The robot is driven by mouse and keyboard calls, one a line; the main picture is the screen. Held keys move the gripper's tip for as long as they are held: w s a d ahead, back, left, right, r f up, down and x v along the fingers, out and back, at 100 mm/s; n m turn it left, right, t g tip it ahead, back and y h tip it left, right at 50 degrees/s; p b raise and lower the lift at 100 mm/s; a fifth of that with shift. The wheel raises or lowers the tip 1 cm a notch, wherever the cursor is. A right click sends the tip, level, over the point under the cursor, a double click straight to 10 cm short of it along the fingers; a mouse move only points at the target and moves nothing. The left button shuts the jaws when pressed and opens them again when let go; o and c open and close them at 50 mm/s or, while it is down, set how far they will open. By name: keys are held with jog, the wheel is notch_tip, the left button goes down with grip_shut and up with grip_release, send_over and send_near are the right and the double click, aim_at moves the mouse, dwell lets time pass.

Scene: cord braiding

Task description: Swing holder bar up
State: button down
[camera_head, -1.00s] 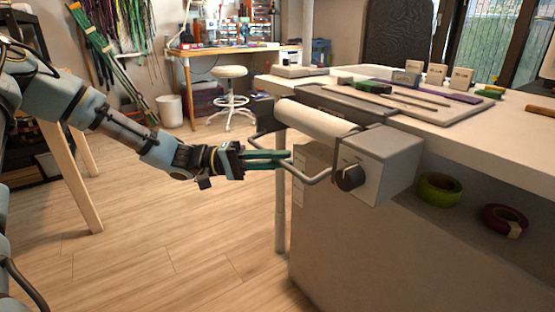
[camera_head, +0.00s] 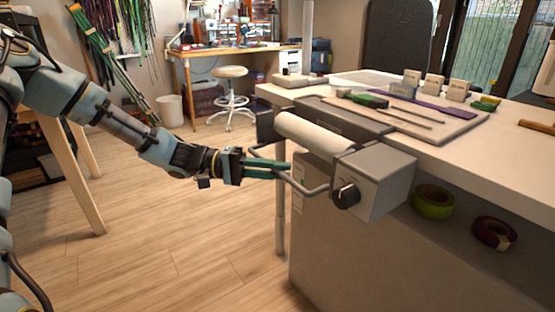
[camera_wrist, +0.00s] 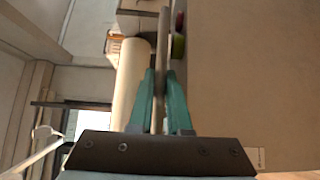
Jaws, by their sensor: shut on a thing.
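The holder bar (camera_head: 311,191) is a grey bent bar. It sticks out in front of a white roll (camera_head: 312,131) on a grey holder at the bench's left edge. My gripper (camera_head: 289,170) reaches in from the left, with its green fingers closed on the bar. In the wrist view the bar (camera_wrist: 163,45) runs between the two fingers of my gripper (camera_wrist: 161,76), and the white roll (camera_wrist: 131,77) lies just left of it. The fingers hide the gripped stretch of bar.
A grey box (camera_head: 381,178) with a black knob (camera_head: 346,195) stands at the roll's near end. The bench top (camera_head: 466,152) carries a board with tools. Tape rolls, green (camera_head: 433,202) and dark red (camera_head: 494,233), sit on the shelf below. The floor to the left is open.

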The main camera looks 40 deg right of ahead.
notch_tip(320, 180, up, 2)
jog(key=n+y+p, duration=0.1)
jog(key=p, duration=0.2)
jog(key=shift+t, duration=0.4)
jog(key=shift+s+d+r+n+t+y+p, duration=0.1)
jog(key=shift+d+r+n+t+y+p, duration=0.5)
jog(key=shift+n+y+p, duration=1.8)
jog(key=shift+w+d+r+n+t+y+p, duration=0.1)
jog(key=shift+d+r+t+y+p, duration=0.55)
jog(key=shift+p, duration=3.5)
jog(key=shift+s+d+r+n+t+y+p, duration=0.15)
jog(key=shift+d+n+t+y+p, duration=0.65)
jog(key=shift+y+p, duration=2)
jog(key=shift+d+n+g+h+p, duration=0.1)
jog(key=shift+n+g+h+p, duration=0.15)
jog(key=shift+n+h+p, duration=0.3)
jog(key=c, duration=0.9)
grip_release()
jog(key=shift+o, duration=0.2)
